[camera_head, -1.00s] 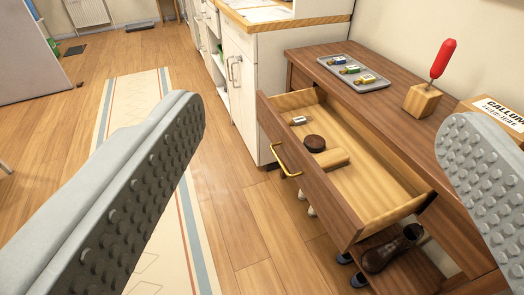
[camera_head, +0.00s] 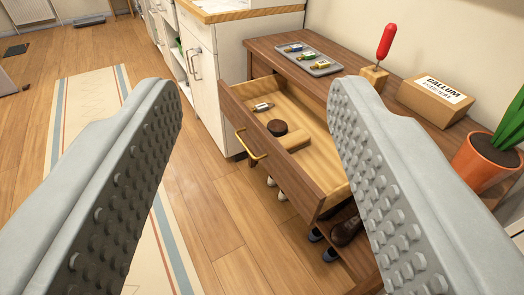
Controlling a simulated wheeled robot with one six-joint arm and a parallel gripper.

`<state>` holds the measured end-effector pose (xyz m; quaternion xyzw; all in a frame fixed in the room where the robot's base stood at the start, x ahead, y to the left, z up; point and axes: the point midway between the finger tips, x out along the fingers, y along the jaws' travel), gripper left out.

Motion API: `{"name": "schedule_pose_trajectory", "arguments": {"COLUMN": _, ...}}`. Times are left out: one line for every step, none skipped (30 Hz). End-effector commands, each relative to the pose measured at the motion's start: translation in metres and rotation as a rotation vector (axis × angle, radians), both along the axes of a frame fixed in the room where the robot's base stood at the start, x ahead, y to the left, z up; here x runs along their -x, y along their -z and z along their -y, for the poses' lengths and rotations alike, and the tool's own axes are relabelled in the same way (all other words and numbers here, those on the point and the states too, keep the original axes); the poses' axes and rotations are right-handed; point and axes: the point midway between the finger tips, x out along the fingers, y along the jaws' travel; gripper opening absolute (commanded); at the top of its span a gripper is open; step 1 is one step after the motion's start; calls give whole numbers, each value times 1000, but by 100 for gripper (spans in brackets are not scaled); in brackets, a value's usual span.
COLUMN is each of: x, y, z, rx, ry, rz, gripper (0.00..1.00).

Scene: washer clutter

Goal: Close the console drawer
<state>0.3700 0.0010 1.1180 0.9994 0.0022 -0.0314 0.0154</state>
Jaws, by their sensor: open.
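The console drawer (camera_head: 268,160) is pulled out from the brown wooden console (camera_head: 275,48). Its front carries a curved brass handle (camera_head: 248,148). Inside lie a small white bottle-like item (camera_head: 262,106), a dark round tin or puck (camera_head: 277,127) and a light wooden block (camera_head: 293,140). My gripper (camera_head: 255,90) is open and empty, its two grey studded fingers wide apart. In the picture the drawer shows between the fingers. The right finger covers part of the drawer's right end and of the console. I see no contact with the handle.
On the console top are a grey tray (camera_head: 308,62) of small bottles, a red-handled tool in a wooden block (camera_head: 374,77), a labelled cardboard box (camera_head: 437,97) and a potted plant (camera_head: 486,160). Shoes (camera_head: 345,230) lie below the drawer. A white cabinet (camera_head: 217,70) stands behind. Floor at left is open.

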Motion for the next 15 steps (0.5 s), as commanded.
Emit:
{"name": "schedule_pose_trajectory", "arguments": {"x": -9, "y": 7, "z": -2, "rx": 28, "ry": -7, "rz": -30, "gripper": 39}}
{"name": "schedule_pose_trajectory", "arguments": {"x": -15, "y": 11, "z": -3, "rx": 54, "ry": -12, "rz": -50, "gripper": 33}}
{"name": "schedule_pose_trajectory", "arguments": {"x": -24, "y": 17, "z": -4, "rx": 92, "ry": -20, "rz": -82, "gripper": 25}}
{"name": "schedule_pose_trajectory", "arguments": {"x": -32, "y": 23, "z": -6, "rx": 129, "ry": -28, "rz": -109, "gripper": 19}}
{"name": "schedule_pose_trajectory", "arguments": {"x": -39, "y": 29, "z": -7, "rx": 165, "ry": -37, "rz": -137, "gripper": 14}}
{"name": "schedule_pose_trajectory", "arguments": {"x": -48, "y": 38, "z": -10, "rx": 220, "ry": -51, "rz": -176, "gripper": 6}}
{"name": "schedule_pose_trajectory", "arguments": {"x": -55, "y": 45, "z": -11, "rx": 263, "ry": -61, "rz": -208, "gripper": 0}}
{"name": "schedule_pose_trajectory", "arguments": {"x": -62, "y": 52, "z": -13, "rx": 305, "ry": -73, "rz": -237, "gripper": 0}}
{"name": "schedule_pose_trajectory", "arguments": {"x": -70, "y": 61, "z": -15, "rx": 361, "ry": -89, "rz": -276, "gripper": 0}}
{"name": "schedule_pose_trajectory", "arguments": {"x": -77, "y": 68, "z": -17, "rx": 403, "ry": -102, "rz": -304, "gripper": 0}}
{"name": "schedule_pose_trajectory", "arguments": {"x": -83, "y": 75, "z": -18, "rx": 447, "ry": -115, "rz": -332, "gripper": 0}}
{"name": "schedule_pose_trajectory", "arguments": {"x": -91, "y": 84, "z": -20, "rx": 503, "ry": -133, "rz": -371, "gripper": 0}}
{"name": "schedule_pose_trajectory", "arguments": {"x": -98, "y": 91, "z": -22, "rx": 546, "ry": -148, "rz": -398, "gripper": 0}}
{"name": "schedule_pose_trajectory", "arguments": {"x": -103, "y": 98, "z": -23, "rx": 588, "ry": -163, "rz": -426, "gripper": 0}}
{"name": "schedule_pose_trajectory", "arguments": {"x": -110, "y": 108, "z": -25, "rx": 644, "ry": -183, "rz": -462, "gripper": 0}}
